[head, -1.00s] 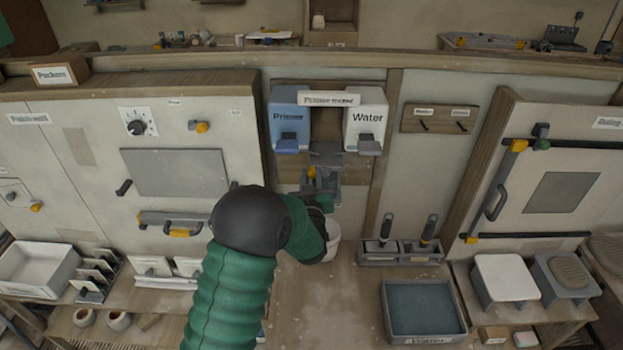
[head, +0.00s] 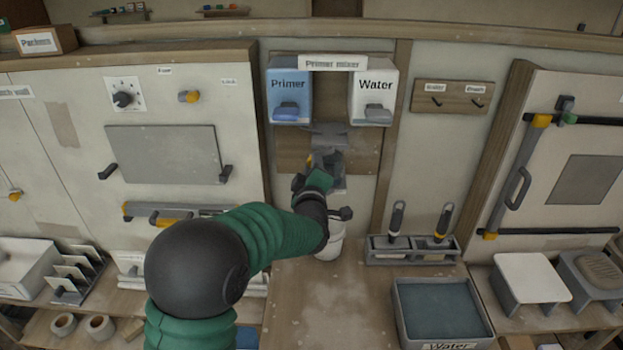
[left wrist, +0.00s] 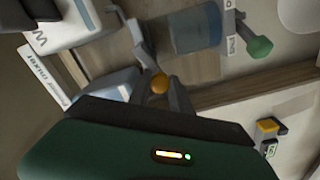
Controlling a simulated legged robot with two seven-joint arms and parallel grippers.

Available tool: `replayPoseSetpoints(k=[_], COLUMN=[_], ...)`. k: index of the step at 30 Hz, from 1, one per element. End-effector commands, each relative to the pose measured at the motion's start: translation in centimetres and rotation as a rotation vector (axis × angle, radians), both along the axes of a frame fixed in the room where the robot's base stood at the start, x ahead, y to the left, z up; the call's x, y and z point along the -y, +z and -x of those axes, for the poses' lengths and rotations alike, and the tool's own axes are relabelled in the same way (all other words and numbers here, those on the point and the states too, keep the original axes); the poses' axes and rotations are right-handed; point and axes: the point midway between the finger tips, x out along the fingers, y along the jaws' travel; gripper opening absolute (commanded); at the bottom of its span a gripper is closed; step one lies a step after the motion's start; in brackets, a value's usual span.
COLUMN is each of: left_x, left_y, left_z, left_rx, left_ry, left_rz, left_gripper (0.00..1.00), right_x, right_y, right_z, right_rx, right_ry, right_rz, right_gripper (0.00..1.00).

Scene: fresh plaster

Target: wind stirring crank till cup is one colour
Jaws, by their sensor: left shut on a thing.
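The primer mixer (head: 332,63) stands at the back middle, with a blue Primer tank (head: 288,84) on the left and a white Water tank (head: 374,84) on the right. My left gripper (head: 318,172) is under its grey middle part, mostly hidden by the hand. In the left wrist view, my left gripper (left wrist: 160,72) is shut on an orange crank knob (left wrist: 159,84) between its fingers. A white cup (head: 330,243) stands below, partly behind my left forearm. Its contents and colour are hidden. My right gripper is not in view.
Right of the cup are a rack (head: 413,252) with two upright handled tools and a tray of water (head: 446,343). A panel with a dial (head: 123,98) and handles is on the left. The bench in front of the cup is bare.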

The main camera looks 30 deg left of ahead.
Motion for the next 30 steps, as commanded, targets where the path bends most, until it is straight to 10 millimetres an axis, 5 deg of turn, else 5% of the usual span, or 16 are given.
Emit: replayPoseSetpoints(k=[1,9,30], left_x=[0.3,0.6,2.5], left_y=[-1.4,-2.3,-3.8], left_z=[-0.1,-0.3,-1.6], left_rx=[0.02,0.156,0.503], left_ry=[-0.004,-0.002,0.004], left_rz=[0.038,0.256,0.827], left_gripper=[0.0,0.0,0.0], right_x=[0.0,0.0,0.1], right_y=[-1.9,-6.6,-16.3], right_z=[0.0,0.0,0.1], right_rx=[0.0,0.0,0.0], right_ry=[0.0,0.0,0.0], right_rz=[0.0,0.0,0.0], right_gripper=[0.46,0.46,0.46])
